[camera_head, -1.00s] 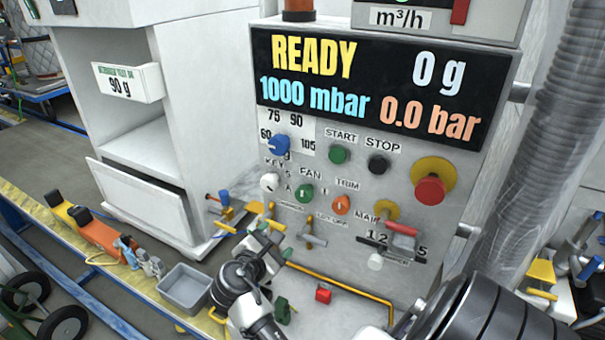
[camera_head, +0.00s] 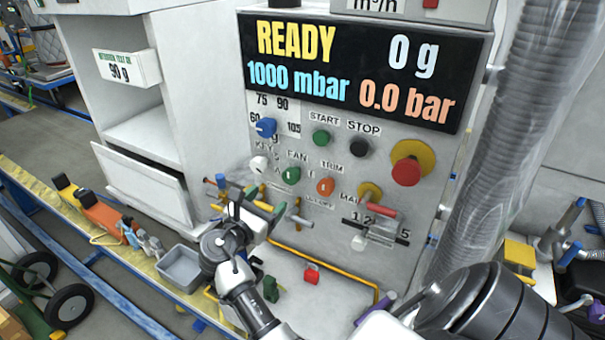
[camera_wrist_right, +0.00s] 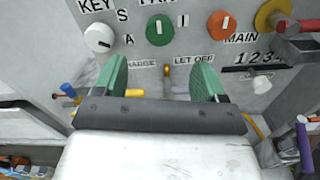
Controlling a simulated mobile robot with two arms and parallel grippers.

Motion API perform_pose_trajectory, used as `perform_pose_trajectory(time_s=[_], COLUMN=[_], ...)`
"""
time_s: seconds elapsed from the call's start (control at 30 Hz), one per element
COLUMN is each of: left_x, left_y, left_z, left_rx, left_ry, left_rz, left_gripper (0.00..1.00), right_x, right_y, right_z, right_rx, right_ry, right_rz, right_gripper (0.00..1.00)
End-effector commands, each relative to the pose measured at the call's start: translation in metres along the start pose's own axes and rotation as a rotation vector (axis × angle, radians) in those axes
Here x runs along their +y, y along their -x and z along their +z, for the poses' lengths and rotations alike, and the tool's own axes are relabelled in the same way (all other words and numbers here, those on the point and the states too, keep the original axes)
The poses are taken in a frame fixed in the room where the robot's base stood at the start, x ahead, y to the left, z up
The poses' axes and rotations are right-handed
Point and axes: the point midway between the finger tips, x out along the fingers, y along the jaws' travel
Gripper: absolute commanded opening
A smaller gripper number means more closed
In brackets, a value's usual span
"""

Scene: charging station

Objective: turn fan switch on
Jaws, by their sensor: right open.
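The fan switch is a round green knob (camera_head: 291,175) under the FAN label on the grey control panel. It also shows in the right wrist view as a green knob (camera_wrist_right: 160,29) with a pale line on it. My right gripper (camera_head: 266,199) is just below and left of the knob in the head view. In the right wrist view its green fingertips (camera_wrist_right: 161,77) are apart with nothing between them, and the knob is beyond and above the gap. My left gripper is not in view.
A white key knob (camera_head: 259,164) is left of the fan knob and an orange trim knob (camera_head: 325,187) is right of it. Small valve handles (camera_head: 296,214) stick out below. A red emergency button (camera_head: 406,171) is farther right. A grey bin (camera_head: 181,269) stands lower left.

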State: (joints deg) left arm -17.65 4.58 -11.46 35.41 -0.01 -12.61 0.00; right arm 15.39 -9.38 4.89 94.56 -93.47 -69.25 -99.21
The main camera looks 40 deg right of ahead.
Motion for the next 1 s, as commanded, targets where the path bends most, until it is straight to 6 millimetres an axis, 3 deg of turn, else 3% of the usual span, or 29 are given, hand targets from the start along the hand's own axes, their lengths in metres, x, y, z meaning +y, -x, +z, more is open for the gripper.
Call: perform_pose_trajectory(time_s=[0.17,0.5,0.7,1.0], left_x=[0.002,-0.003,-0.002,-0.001], left_y=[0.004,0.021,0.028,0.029], left_z=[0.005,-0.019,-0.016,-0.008], left_rx=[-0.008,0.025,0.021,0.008], left_ry=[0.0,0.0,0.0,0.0], left_rz=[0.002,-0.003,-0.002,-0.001], left_gripper=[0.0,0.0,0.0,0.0], right_x=[0.001,0.001,0.001,0.0], right_y=[-0.009,-0.071,-0.098,-0.108], right_z=[0.001,0.003,0.002,0.0], right_rx=[-0.001,-0.002,0.0,0.001], right_ry=[0.0,0.001,-0.001,-0.002], right_rz=[0.0,-0.001,0.0,0.001], right_gripper=[0.71,0.71,0.71,0.71])
